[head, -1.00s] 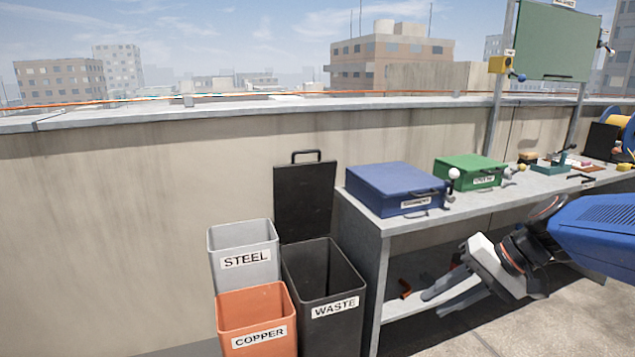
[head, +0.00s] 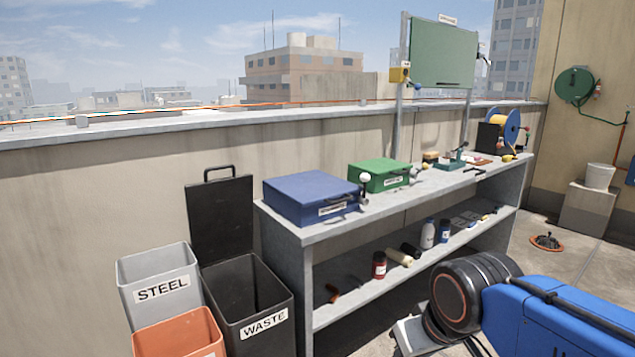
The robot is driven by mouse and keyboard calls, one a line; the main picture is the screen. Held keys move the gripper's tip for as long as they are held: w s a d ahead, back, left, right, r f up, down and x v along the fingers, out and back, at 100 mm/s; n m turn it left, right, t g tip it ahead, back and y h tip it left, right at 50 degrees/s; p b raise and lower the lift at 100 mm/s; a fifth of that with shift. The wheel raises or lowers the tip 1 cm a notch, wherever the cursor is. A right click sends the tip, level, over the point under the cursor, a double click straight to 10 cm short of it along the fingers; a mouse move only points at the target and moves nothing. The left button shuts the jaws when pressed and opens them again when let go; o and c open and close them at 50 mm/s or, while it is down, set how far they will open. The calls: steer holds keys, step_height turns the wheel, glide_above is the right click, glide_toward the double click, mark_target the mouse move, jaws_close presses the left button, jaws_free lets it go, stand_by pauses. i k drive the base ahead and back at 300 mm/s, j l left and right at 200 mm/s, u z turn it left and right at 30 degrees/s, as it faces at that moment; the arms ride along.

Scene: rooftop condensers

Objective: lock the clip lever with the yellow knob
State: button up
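On the bench, a small yellow knob (head: 425,166) shows beside the right end of the green box. It is too small to tell whether it belongs to a clip lever or how that lever stands. Another small yellow piece (head: 508,157) lies near the far right end of the benchtop; its shape is unclear. My gripper (head: 412,338) is low in front of the bench, at the bottom edge of the picture. Only part of its pale body shows; its fingers are cut off or hidden, and it is well apart from both yellow pieces.
The grey bench (head: 290,228) carries a blue box (head: 300,195) with a white knob, a green box (head: 378,175) and a teal device (head: 450,163). Bottles stand on its shelf. Bins, including the waste bin (head: 265,325), stand left.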

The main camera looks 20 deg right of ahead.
mark_target(425, 165)
steer(key=i+l+z, duration=0.1)
steer(key=l, duration=0.4)
steer(key=i+l, duration=0.35)
steer(key=l, duration=0.15)
steer(key=i+l+z, duration=0.15)
steer(key=l, duration=0.35)
steer(key=i+l, duration=0.35)
steer(key=l, duration=0.15)
steer(key=i+l+z, duration=0.15)
steer(key=l, duration=0.3)
steer(key=i+l, duration=0.4)
steer(key=l+z, duration=0.05)
